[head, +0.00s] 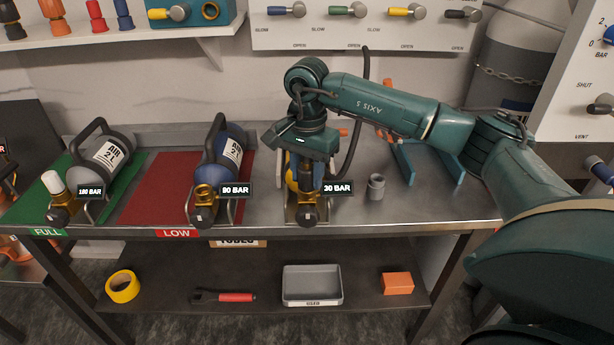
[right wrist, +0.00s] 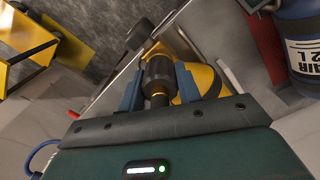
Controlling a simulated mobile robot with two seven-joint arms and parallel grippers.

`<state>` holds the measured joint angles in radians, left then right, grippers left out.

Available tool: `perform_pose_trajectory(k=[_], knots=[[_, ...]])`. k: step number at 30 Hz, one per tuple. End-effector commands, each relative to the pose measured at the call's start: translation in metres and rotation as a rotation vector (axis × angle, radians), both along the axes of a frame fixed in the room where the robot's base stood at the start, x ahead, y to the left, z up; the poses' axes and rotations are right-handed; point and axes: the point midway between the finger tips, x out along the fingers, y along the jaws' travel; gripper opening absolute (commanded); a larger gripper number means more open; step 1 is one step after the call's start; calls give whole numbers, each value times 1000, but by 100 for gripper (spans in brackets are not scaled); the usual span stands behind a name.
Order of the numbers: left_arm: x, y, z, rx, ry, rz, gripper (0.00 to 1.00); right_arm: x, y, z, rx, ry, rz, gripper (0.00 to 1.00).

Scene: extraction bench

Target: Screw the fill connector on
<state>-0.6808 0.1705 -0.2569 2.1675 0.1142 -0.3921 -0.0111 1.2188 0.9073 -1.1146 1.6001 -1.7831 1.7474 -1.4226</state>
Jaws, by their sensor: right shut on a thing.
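My right gripper (head: 306,172) points down over the yellow cylinder (head: 291,177) tagged 30 BAR. In the right wrist view its blue fingers (right wrist: 158,84) are shut on both sides of a dark ribbed fill connector (right wrist: 157,72). The connector (head: 306,186) lines up with the valve (head: 307,212) at the cylinder's front end. I cannot tell whether it is threaded on. The yellow body (right wrist: 205,80) shows behind the fingers, and my gripper hides much of it in the head view. My left gripper is out of view.
A blue cylinder (head: 222,146) at 80 BAR lies on the red LOW mat (head: 150,195); a grey one (head: 108,152) lies on the green FULL mat (head: 28,208). A grey fitting (head: 376,188) and a blue stand (head: 403,165) are right of my gripper. A black hose (head: 363,100) hangs behind my arm.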

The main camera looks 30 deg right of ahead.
Motion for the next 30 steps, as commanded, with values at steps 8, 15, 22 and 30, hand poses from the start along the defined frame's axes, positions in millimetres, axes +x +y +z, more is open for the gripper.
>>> perform_pose_trajectory(k=[8, 15, 22, 30], knots=[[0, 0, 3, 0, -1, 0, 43, 0, 0, 1, 0, 1, -113, 6], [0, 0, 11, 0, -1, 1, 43, 0, 0, 0, 0, 2, -496, 6], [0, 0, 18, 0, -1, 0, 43, 0, 0, 1, 0, 2, -865, 6], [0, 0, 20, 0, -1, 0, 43, 0, 0, -1, 0, 1, -1041, 46]])
